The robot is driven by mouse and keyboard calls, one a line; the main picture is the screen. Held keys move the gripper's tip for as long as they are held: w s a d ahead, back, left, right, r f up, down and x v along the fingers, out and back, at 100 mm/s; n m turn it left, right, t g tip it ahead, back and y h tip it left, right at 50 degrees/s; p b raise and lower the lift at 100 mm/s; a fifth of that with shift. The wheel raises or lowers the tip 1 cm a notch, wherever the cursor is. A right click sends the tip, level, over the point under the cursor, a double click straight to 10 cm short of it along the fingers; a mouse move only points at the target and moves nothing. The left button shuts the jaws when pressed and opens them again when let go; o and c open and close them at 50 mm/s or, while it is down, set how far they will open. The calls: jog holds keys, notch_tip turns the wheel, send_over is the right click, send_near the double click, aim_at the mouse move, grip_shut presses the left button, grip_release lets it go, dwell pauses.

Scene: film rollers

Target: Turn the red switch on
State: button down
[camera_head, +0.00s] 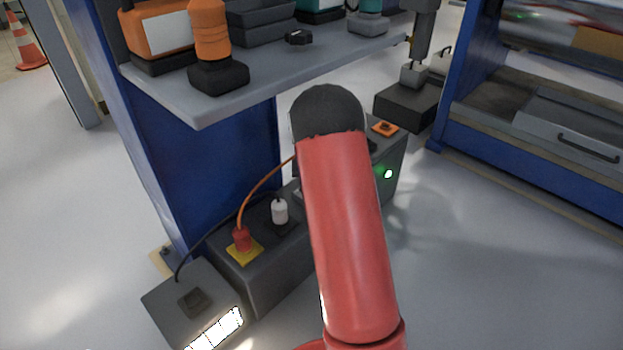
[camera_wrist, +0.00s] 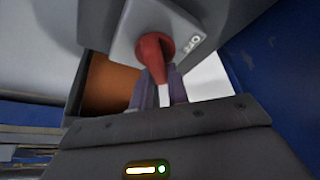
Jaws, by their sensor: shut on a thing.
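The red switch (camera_wrist: 152,52) shows in the wrist view as a red handle on a grey panel (camera_wrist: 130,30), with white lettering that looks like "OFF" beside it at the right. My gripper (camera_wrist: 165,84) reaches up to the switch, and its fingers are shut on the handle's lower end. The handle points down toward the gripper in this view. In the head view my red arm covers the middle of the scene, and neither the gripper nor this switch can be made out.
In the head view a long dark grey box (camera_head: 262,276) holds a red plug (camera_head: 241,240) with an orange cable, a white plug (camera_head: 279,212) and a lit green lamp (camera_head: 388,174). A grey shelf (camera_head: 200,107) with tools overhangs it. Blue frames stand at both sides.

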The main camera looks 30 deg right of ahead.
dwell(0.3)
jog(key=c, duration=1.4)
grip_release()
jog(key=shift+o, duration=0.2)
jog(key=shift+s+r, duration=0.1)
jog(key=shift+r, duration=0.2)
jog(key=v, duration=0.3)
jog(key=shift+p, duration=0.35)
jog(key=s+a, duration=0.5)
jog(key=s, duration=0.5)
jog(key=shift+s+f+p, duration=0.3)
jog(key=shift+p, duration=0.05)
jog(key=shift+a, duration=0.1)
